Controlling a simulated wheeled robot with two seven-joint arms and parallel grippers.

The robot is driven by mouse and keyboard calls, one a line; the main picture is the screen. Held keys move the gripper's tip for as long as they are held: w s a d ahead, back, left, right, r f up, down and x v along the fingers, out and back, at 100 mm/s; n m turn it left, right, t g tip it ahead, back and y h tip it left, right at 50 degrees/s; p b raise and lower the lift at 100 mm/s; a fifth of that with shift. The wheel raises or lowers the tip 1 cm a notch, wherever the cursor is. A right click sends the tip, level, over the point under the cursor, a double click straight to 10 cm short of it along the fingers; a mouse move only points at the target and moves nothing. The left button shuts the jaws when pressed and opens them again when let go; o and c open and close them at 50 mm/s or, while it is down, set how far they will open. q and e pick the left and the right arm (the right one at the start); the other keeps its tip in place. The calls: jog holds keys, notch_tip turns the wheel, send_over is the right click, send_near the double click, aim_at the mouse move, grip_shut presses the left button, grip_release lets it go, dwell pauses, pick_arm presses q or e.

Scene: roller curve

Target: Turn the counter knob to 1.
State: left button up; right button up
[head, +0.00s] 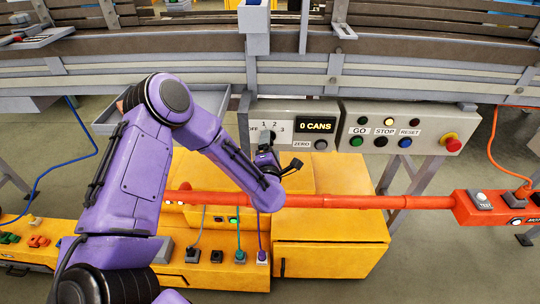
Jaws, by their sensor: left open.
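The counter panel (326,142) is a grey box with a display reading "0 CANS" and a ZERO button. My left gripper (281,159), at the end of the purple arm, is open just below the knob and in front of the panel's lower left part. I cannot tell whether it touches the knob. My right gripper is not in view.
A second panel (400,124) with GO, STOP, RESET and a red mushroom button stands to the right. A grey conveyor frame (400,72) runs behind. An orange-red pipe (350,201) crosses below, above yellow boxes (330,256). Blue and orange cables hang at the sides.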

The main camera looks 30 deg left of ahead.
pick_arm(q)
jog(key=b+v, duration=0.1)
jog(key=v, duration=0.6)
jog(key=shift+s, duration=0.25)
jog(key=shift+d, duration=0.1)
jog(key=s+d+f+m+g+h, duration=0.2)
jog(key=s+f+m+h, duration=0.15)
jog(key=f+m, duration=0.35)
jog(key=s+d+f+m+g+h, duration=0.25)
jog(key=s+f+m, duration=0.25)
jog(key=f+m, duration=0.3)
jog(key=s+a+f+m+g, duration=0.1)
jog(key=s+f+m+g, duration=0.2)
jog(key=s, duration=0.8)
jog(key=s+a+f+m+g, duration=0.2)
jog(key=s+f+m+g, duration=0.1)
jog(key=s+f, duration=0.5)
jog(key=s+g, duration=0.1)
jog(key=s, duration=0.1)
jog(key=shift+s+m, duration=0.3)
jog(key=shift+s, duration=0.1)
